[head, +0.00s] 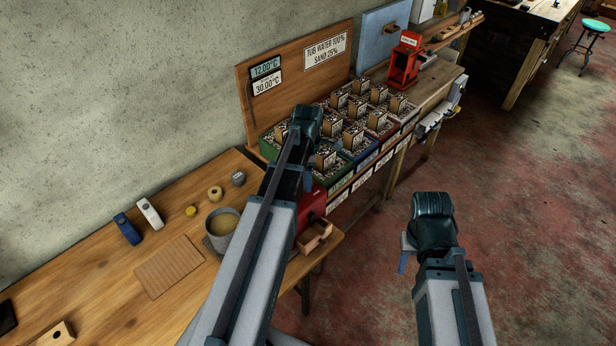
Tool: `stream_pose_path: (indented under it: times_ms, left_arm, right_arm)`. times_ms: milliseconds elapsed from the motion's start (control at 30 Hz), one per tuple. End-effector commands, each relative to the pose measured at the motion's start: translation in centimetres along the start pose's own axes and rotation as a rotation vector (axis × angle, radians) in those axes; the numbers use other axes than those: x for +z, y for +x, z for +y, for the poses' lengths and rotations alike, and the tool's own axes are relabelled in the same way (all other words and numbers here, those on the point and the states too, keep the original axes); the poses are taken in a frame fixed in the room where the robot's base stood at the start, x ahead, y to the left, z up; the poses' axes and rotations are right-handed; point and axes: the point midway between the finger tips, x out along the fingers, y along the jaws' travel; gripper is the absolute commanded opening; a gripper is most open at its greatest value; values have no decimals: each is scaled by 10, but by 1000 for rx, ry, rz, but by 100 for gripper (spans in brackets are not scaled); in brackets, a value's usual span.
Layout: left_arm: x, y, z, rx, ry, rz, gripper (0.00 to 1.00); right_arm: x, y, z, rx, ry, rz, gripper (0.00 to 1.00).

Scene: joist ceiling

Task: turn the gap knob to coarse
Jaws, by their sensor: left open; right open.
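A red machine (314,205) with an open wooden drawer (314,236) stands at the right end of the wooden bench, partly hidden behind my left arm. A second red machine (404,62) with a white label stands farther back, by the shelf. I cannot make out a gap knob or its marking on either. My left gripper (308,182) hangs over the bench end by the nearer red machine, its fingers mostly hidden by its own wrist. My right gripper (403,262) is over the floor to the right of the bench, apart from everything. Both are open and empty.
Several crates of labelled boxes (353,138) fill the stand behind my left gripper, before a wooden board (300,83). A metal pot (220,228), a ribbed wooden mat (169,266) and small blocks lie on the bench (100,290). The floor (540,200) at right is clear.

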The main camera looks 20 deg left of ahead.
Motion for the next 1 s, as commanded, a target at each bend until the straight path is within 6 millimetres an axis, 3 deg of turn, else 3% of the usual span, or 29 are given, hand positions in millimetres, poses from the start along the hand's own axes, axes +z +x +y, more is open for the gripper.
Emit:
stream_pose_path:
  times_ms: [367, 1000]
  left_arm:
    - [0, -21, 0, 0, 0, 0, 66]
    - [0, -117, 0, 0, 0, 0, 66]
  right_arm:
    - [1, -21, 2, 0, -1, 0, 50]
    - [7, -116, 11, -3, 12, 0, 50]
